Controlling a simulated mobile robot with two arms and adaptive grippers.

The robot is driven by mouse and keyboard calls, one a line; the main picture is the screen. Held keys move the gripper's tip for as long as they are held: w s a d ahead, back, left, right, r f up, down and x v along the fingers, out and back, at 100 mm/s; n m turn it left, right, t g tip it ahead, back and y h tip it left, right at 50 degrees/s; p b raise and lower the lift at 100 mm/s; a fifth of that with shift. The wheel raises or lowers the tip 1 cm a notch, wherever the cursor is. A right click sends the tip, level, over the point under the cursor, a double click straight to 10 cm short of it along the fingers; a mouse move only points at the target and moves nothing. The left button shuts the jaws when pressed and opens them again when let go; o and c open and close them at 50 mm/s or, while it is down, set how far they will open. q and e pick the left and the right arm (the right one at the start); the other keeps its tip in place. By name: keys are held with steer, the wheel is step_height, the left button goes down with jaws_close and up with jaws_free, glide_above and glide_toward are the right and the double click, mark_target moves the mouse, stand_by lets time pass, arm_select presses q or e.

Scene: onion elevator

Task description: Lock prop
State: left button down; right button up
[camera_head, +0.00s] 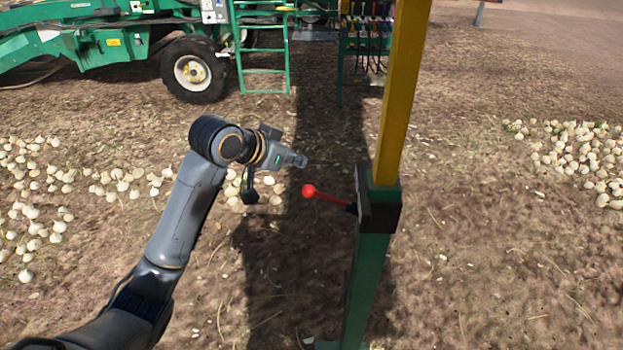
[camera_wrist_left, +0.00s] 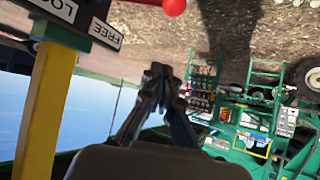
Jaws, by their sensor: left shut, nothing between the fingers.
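The prop is a yellow post (camera_head: 402,90) rising from a green post (camera_head: 365,285), with a dark block (camera_head: 380,208) where they meet. A red lever with a round knob (camera_head: 309,190) sticks out of the block to the left. My left gripper (camera_head: 301,160) is shut and empty, just above and slightly left of the knob, apparently apart from it. In the left wrist view the shut fingertips (camera_wrist_left: 160,72) are in the middle, the red knob (camera_wrist_left: 174,6) is cut off at the top edge, and the block carries white labels, FREE (camera_wrist_left: 105,33) and a partly cut-off "LOC" (camera_wrist_left: 60,8). My right gripper is not in view.
A green machine with a wheel (camera_head: 193,70) and a ladder (camera_head: 262,50) stands at the back left. A rack of colored levers (camera_head: 367,30) is behind the post. Onions (camera_head: 35,165) lie on the soil at left, more (camera_head: 575,150) at right. Bare soil lies around the post.

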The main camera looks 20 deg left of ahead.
mark_target(331, 199)
arm_select(q)
steer(key=shift+d, duration=0.1)
steer(key=w+f+p, duration=0.1)
steer(key=f+p, duration=0.1)
steer(key=w+d+f+p, duration=0.1)
steer(key=w+f+p, duration=0.1)
steer(key=f, duration=0.1)
steer(key=w+f+p, duration=0.1)
steer(key=f, duration=0.2)
steer(key=shift+w+d+p, duration=0.35)
steer(key=shift+p, duration=0.05)
steer(key=shift+s+a+f, duration=0.1)
steer(key=shift+s+a, duration=0.05)
steer(key=shift+s, duration=0.2)
steer(key=shift+w+f, duration=0.15)
steer(key=shift+w, duration=0.05)
